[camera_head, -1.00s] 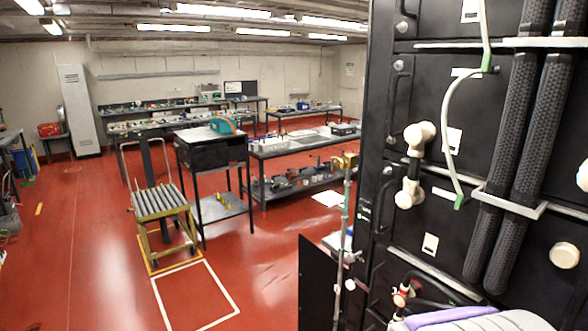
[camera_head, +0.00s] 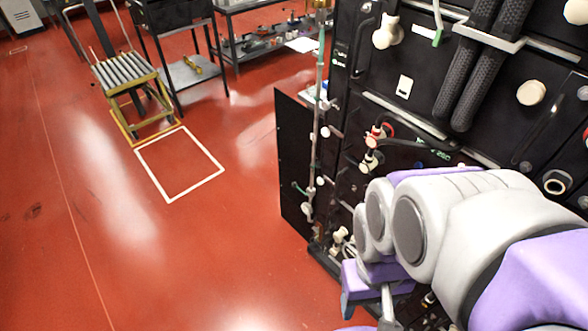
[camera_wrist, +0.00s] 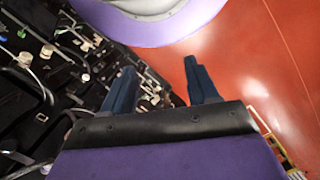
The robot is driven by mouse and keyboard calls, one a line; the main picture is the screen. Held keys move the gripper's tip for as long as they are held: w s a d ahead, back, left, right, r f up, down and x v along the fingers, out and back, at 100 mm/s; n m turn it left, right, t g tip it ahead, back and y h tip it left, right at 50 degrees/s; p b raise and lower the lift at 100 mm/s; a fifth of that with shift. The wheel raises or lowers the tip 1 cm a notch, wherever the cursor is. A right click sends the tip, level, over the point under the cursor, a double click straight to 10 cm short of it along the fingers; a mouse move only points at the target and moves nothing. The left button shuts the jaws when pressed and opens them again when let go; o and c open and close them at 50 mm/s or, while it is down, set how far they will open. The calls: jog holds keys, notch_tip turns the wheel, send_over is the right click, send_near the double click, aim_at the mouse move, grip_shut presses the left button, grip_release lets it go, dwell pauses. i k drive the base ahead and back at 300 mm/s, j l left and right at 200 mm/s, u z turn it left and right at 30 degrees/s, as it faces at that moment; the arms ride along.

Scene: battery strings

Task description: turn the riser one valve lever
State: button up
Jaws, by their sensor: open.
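A thin vertical riser pipe (camera_head: 317,140) stands at the left front edge of the black battery rack in the head view. Small pale valve fittings (camera_head: 326,131) sit along it, with more near its foot. I cannot tell which one is the riser one lever. My gripper (camera_wrist: 160,68) shows in the wrist view with its two dark blue fingers spread apart and nothing between them. Rack hardware lies behind the left finger and red floor behind the right. In the head view my grey and purple arm reaches in front of the rack's lower part and hides some of it.
The black battery rack (camera_head: 404,87) fills the right, with knobs, corrugated hoses (camera_head: 482,65) and handles sticking out. A dark panel (camera_head: 293,165) stands beside the riser. A roller stand (camera_head: 128,75) is at the upper left. The red floor around the white outline (camera_head: 180,165) is clear.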

aim_at(294, 185)
jog(key=z, duration=0.35)
jog(key=i+j+z, duration=0.25)
jog(key=j, duration=0.2)
jog(key=j+z, duration=0.25)
jog(key=j, duration=0.15)
jog(key=i+j+z, duration=0.15)
jog(key=j+z, duration=0.15)
jog(key=j, duration=0.2)
jog(key=i+j, duration=0.1)
jog(key=j, duration=0.55)
jog(key=i+j, duration=0.1)
jog(key=j, duration=0.55)
jog(key=z, duration=0.05)
